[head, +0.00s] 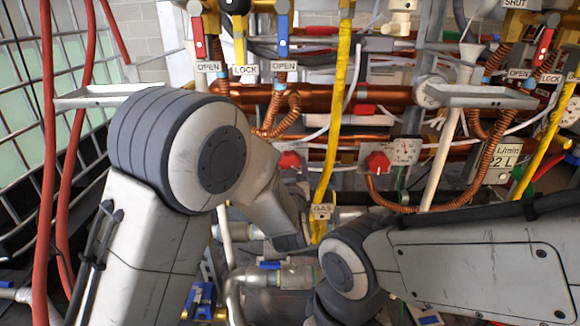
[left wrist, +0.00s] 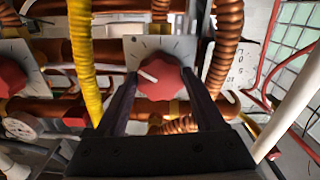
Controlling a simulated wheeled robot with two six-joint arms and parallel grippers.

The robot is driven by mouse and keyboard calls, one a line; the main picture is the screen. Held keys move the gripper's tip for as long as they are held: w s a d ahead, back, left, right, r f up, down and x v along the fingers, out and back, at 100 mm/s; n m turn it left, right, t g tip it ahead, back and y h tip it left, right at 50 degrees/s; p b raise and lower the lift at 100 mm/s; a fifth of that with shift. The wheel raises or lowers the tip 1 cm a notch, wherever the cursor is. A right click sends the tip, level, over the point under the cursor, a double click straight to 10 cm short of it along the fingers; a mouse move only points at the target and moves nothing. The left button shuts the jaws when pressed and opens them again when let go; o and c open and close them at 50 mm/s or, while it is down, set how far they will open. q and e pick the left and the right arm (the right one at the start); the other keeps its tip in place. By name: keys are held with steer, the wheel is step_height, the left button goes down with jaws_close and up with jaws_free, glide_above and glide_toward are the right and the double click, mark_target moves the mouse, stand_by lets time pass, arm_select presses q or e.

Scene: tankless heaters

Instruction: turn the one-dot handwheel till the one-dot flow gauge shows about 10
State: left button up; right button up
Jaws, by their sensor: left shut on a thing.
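A red handwheel (left wrist: 160,78) with a white pointer mark sits on a pale dial plate (left wrist: 135,48) in the left wrist view. My left gripper (left wrist: 160,84) has its two dark fingers on either side of this wheel and is shut on it. In the head view the same red wheel (head: 290,161) shows just past my left forearm, which hides the fingertips. A pale plate with digits (left wrist: 240,70) stands right of the wheel in the left wrist view, too blurred to read. My right arm shows at right, its fingers hidden.
A second red handwheel (head: 378,162) on a white dial plate (head: 405,151) stands to the right. An L/min plate (head: 505,150) is farther right. A yellow gas hose (head: 332,120) runs between the wheels. Copper pipes (head: 330,97) and red hoses (head: 46,150) crowd the space.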

arm_select(q)
steer(key=shift+r+m+p, duration=0.15)
steer(key=shift+m+p, duration=0.9)
steer(key=shift+m, duration=0.05)
steer(key=m+p, duration=0.3)
steer(key=m, duration=0.1)
steer(key=shift+m+p, duration=0.3)
steer(key=m+p, duration=0.3)
steer(key=m, duration=0.2)
steer(key=shift+p, duration=0.3)
steer(key=shift+f, duration=0.2)
steer(key=o, duration=1.1)
steer(key=shift+s, duration=0.1)
